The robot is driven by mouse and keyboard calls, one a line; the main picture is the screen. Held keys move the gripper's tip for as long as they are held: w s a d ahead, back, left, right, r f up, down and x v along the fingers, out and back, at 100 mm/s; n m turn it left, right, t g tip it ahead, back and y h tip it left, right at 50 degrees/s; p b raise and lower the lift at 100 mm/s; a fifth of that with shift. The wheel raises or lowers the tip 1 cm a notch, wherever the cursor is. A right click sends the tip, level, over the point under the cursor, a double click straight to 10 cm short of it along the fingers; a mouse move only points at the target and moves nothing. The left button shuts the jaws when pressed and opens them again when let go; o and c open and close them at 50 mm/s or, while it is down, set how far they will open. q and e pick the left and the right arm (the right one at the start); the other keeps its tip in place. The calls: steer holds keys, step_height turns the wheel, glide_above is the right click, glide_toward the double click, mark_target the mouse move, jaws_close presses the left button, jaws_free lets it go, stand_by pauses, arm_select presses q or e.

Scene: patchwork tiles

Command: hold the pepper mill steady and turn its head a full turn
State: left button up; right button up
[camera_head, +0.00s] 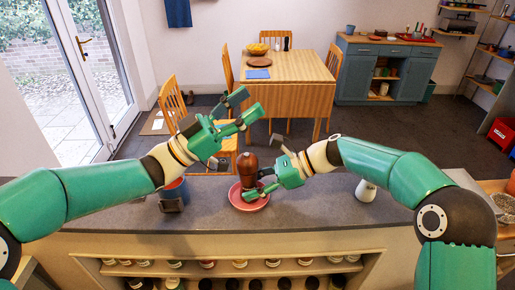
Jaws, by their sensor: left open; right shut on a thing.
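The pepper mill (247,170) is a dark brown turned wooden mill. It stands upright on a red dish (238,203) on the grey counter. My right gripper (254,186) comes in from the right and is shut on the mill's lower body; its fingers hide part of the mill. My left gripper (247,106) is open and empty, above and behind the mill in the picture, apart from its head.
A blue mug (174,192) stands on the counter to the left of the dish. A white jug (366,190) stands to the right. Shelves with several jars lie below the counter. A wooden table (285,75) with chairs is farther back.

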mark_target(255, 157)
arm_select(q)
steer(key=s+a+f+n+y, duration=0.2)
steer(key=a+f+y, duration=0.15)
steer(key=f, duration=0.35)
steer(key=s+a+f+n+y, duration=0.1)
steer(key=a+f+y, duration=0.25)
steer(key=f, duration=0.35)
steer(key=shift+t+h, duration=0.3)
steer(key=x, duration=1.1)
steer(key=shift+w+f, duration=0.1)
steer(key=shift+f, duration=0.05)
steer(key=c, duration=1)
steer(key=shift+a, duration=0.1)
jaws_close()
